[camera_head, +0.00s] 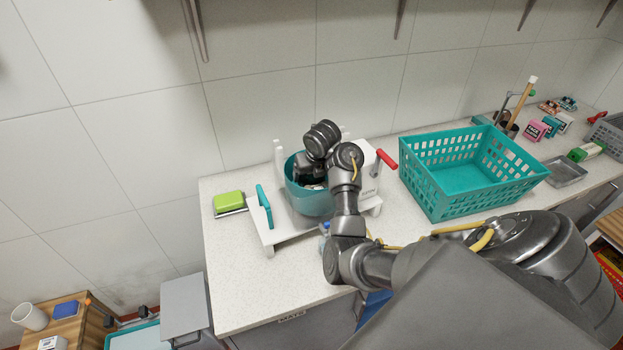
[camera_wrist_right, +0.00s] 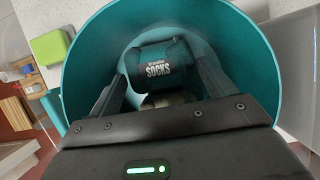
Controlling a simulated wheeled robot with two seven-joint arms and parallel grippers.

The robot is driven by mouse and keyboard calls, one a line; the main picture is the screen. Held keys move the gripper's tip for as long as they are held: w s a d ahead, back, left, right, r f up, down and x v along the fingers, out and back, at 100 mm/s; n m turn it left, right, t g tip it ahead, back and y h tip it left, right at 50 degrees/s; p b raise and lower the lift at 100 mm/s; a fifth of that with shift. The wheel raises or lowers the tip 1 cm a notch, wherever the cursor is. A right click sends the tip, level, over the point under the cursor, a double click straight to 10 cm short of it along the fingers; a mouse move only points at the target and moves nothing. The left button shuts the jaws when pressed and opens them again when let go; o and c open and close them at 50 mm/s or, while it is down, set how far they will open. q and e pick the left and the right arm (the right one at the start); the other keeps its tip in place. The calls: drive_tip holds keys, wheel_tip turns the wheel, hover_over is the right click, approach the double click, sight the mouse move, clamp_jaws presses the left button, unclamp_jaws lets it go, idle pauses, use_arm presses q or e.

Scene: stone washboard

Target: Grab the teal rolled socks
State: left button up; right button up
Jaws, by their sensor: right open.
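The teal rolled socks (camera_wrist_right: 160,62), a dark teal roll with a band lettered "SOCKS", lie inside a round teal bowl (camera_head: 310,204), whose wall also surrounds them in the right wrist view (camera_wrist_right: 246,62). My right gripper (camera_wrist_right: 160,80) is open and reaches down into the bowl. Its two fingers stand to the left and right of the socks; I cannot tell whether they touch them. In the head view my right gripper (camera_head: 311,180) and wrist cover the bowl's inside, so the socks cannot be made out there. My left gripper is not in view.
The bowl stands on a white stand (camera_head: 265,232) on the speckled counter (camera_head: 235,290). A teal upright piece (camera_head: 265,206) and a green sponge (camera_head: 229,201) are to its left. A large teal basket (camera_head: 437,191) stands to the right.

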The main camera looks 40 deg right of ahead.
sight(312, 175)
drive_tip(key=x, duration=0.3)
drive_tip(key=shift+d+f, duration=0.25)
drive_tip(key=shift+a, duration=0.15)
drive_tip(key=shift+c, duration=1)
drive_tip(key=c, duration=0.6)
drive_tip(key=shift+w+r, duration=0.1)
drive_tip(key=shift+r, duration=0.05)
